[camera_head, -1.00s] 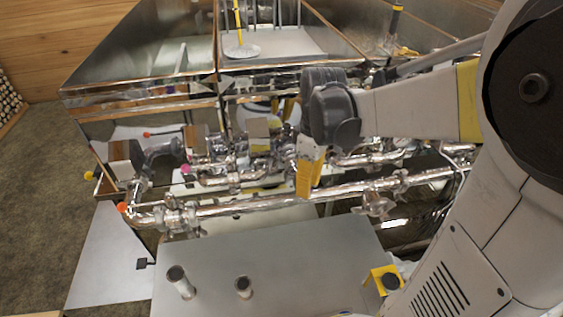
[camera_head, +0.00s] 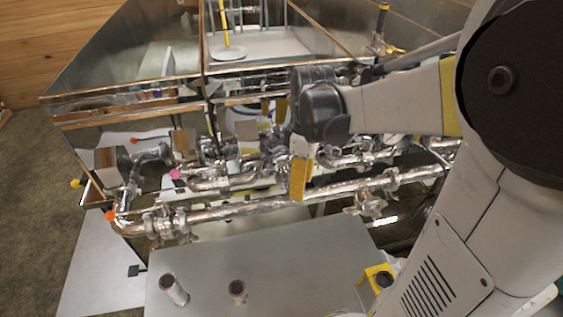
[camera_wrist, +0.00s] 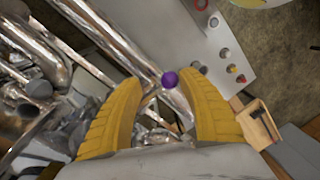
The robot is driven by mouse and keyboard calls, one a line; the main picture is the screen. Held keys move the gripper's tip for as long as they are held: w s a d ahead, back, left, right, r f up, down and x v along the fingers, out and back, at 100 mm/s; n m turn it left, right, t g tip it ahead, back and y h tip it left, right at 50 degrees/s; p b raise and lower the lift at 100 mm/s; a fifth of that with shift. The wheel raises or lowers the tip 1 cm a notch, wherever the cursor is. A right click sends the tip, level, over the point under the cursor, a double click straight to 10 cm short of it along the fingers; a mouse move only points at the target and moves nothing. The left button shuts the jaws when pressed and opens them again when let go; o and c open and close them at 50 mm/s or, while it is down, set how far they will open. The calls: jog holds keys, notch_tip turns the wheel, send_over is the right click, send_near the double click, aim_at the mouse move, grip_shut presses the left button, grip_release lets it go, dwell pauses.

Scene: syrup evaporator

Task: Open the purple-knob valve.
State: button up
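The purple knob (camera_wrist: 169,79) is a small round ball among metal pipes in the wrist view. My gripper (camera_wrist: 160,80) has its two yellow fingers spread, one on each side of the knob in that picture. The fingers look apart from the knob, but I cannot tell how deep it lies between them. In the head view my gripper (camera_head: 301,178) points down over the pipework in front of the evaporator. I cannot make out the purple knob there; the gripper and pipes may hide it.
Shiny pipes (camera_head: 250,205) run across the evaporator's front. An orange-red knob (camera_head: 110,215), a pink knob (camera_head: 175,175) and a yellow knob (camera_head: 75,184) sit to the left. A grey table (camera_head: 290,260) with two short cylinders stands in front.

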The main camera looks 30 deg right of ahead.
jog(key=shift+s+r, duration=0.1)
jog(key=shift+s, duration=0.1)
jog(key=shift+r, duration=0.3)
notch_tip(320, 180, up, 11)
jog(key=w, duration=0.1)
jog(key=shift+d, duration=0.45)
jog(key=shift+r, duration=0.1)
